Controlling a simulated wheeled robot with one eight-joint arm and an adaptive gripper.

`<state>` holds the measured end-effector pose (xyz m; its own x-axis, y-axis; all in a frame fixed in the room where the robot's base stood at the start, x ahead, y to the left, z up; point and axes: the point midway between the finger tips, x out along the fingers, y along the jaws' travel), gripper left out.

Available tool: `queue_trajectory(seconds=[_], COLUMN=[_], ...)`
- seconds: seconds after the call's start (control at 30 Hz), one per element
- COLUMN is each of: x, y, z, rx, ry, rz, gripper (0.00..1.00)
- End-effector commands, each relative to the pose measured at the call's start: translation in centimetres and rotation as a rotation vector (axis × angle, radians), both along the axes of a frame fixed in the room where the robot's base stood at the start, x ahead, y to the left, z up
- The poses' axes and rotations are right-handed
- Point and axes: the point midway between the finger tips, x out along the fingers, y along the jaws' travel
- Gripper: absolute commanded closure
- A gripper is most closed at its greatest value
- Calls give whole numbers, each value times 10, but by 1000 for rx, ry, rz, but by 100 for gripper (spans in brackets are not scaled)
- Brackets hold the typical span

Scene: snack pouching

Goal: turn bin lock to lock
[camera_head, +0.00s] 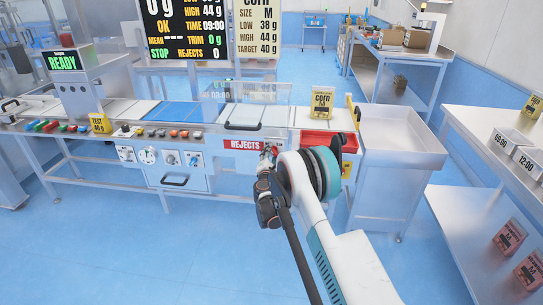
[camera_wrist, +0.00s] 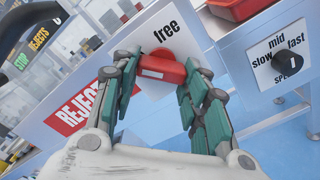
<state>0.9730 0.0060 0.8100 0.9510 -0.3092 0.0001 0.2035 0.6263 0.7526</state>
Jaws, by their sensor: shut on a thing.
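The bin lock is a red knob (camera_wrist: 163,70) on a white plate marked "free" on the front panel. In the wrist view it lies between the two green-padded fingers of my gripper (camera_wrist: 161,66), which is shut on it. The knob's bar lies roughly across the picture, and the lower part of the plate is hidden by the fingers. In the head view my gripper (camera_head: 270,153) is at the panel just right of the red REJECTS sign (camera_head: 241,144). The knob itself is mostly hidden there.
A black speed knob (camera_wrist: 285,58) sits on a panel to the right, marked slow, mid and fast. A red tray (camera_head: 318,138) and a yellow corn pouch (camera_head: 322,102) are right of my gripper. A steel bin (camera_head: 398,132) stands farther right. The blue floor in front is clear.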

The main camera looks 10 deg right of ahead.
Motion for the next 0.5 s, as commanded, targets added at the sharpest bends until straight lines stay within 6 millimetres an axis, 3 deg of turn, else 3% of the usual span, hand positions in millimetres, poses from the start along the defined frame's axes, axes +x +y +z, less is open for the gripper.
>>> queue_trajectory(seconds=[0.5], x=[-1], y=[0], z=[-2], rx=[-78], ry=[26], rz=[1], gripper=[82])
